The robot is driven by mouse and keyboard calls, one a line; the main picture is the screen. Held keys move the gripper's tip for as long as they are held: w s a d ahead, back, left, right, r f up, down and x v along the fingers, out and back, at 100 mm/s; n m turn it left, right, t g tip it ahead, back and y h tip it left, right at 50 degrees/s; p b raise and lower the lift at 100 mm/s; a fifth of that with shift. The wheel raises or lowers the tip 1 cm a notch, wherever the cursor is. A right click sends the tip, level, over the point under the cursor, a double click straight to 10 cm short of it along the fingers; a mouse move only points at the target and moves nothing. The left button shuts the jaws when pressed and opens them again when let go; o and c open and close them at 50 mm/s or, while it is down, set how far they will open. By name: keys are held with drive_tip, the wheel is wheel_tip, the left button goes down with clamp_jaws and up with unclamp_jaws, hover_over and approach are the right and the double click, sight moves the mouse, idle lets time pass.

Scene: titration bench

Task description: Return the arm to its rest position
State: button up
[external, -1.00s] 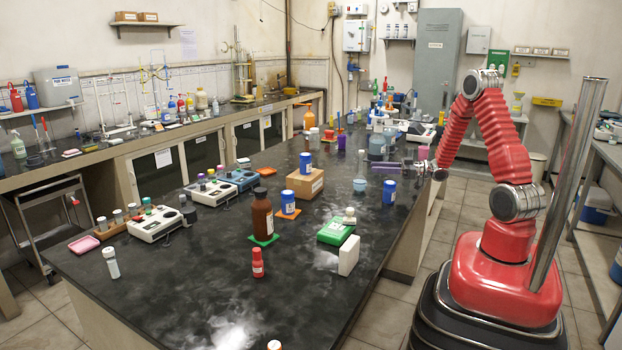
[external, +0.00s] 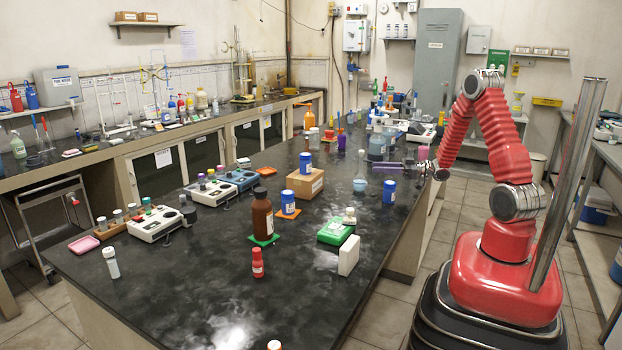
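My red arm (external: 497,135) stands at the right of the black bench. It rises from the base, bends at a high elbow and comes down toward the bench's right edge.
A cardboard box (external: 304,184), a brown bottle (external: 262,215), a green box (external: 335,231) and a red bottle (external: 257,263) stand on the bench (external: 190,290). Several bottles crowd behind my gripper. A metal post (external: 568,185) rises beside my arm. The bench's front is mostly clear.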

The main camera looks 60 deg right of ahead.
drive_tip(key=w+d+r+m+g+h, duration=0.1)
drive_tip(key=w+d+r+g+h, duration=0.2)
drive_tip(key=h, duration=0.4)
drive_tip(key=s+a+r+m+g+h, duration=0.3)
drive_tip(key=s+a+r+h, duration=0.1)
drive_tip(key=s+a+r, duration=0.35)
drive_tip(key=s+a+g+y, duration=0.4)
drive_tip(key=s+a+g, duration=0.1)
drive_tip(key=s+a, duration=1)
drive_tip(key=s, duration=0.3)
drive_tip(key=shift+s+a+r, duration=0.15)
drive_tip(key=shift+a+r, duration=0.2)
drive_tip(key=shift+r, duration=0.05)
